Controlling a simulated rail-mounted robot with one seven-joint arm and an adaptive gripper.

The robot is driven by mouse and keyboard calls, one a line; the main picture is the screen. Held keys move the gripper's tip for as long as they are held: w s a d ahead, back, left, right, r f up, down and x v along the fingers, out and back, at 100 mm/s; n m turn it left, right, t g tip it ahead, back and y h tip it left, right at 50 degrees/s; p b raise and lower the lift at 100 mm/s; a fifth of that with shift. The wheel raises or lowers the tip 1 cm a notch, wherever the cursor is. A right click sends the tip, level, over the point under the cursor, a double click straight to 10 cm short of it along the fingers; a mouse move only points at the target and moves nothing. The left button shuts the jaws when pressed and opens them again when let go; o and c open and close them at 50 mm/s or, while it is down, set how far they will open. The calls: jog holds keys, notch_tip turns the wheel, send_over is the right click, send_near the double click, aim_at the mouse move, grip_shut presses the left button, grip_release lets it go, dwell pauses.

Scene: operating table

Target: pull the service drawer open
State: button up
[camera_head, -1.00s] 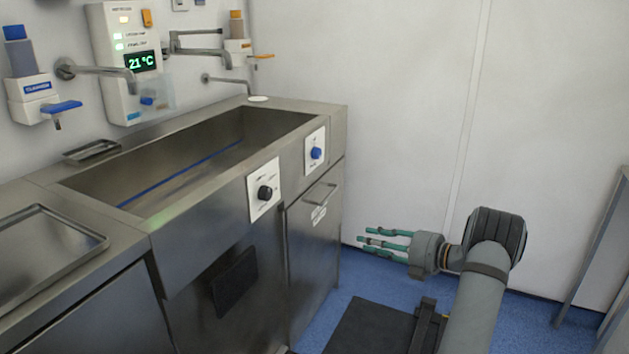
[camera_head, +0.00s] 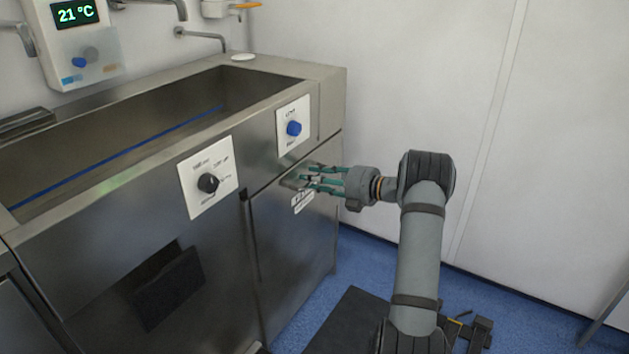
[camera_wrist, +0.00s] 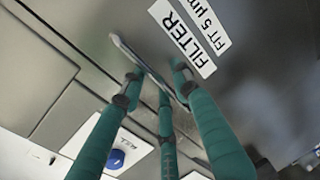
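The service drawer (camera_head: 295,245) is a steel front under the right end of the sink, and it is shut. Its bar handle (camera_wrist: 128,50) lies slanted across the wrist view, above a white label (camera_wrist: 185,38) reading FILTER. My gripper (camera_head: 303,178) is at the handle, its green fingers pointing at the drawer front. In the wrist view the fingertips (camera_wrist: 158,74) are spread apart on either side of the bar. Whether they touch it I cannot tell. In the head view the fingers partly hide the handle.
A panel with a blue knob (camera_head: 294,128) is just above the drawer, and one with a black knob (camera_head: 208,183) is to its left. The steel sink (camera_head: 120,150) is above.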

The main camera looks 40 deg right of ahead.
jog(key=shift+d, duration=0.1)
jog(key=c, duration=0.3)
jog(key=c, duration=0.4)
grip_shut()
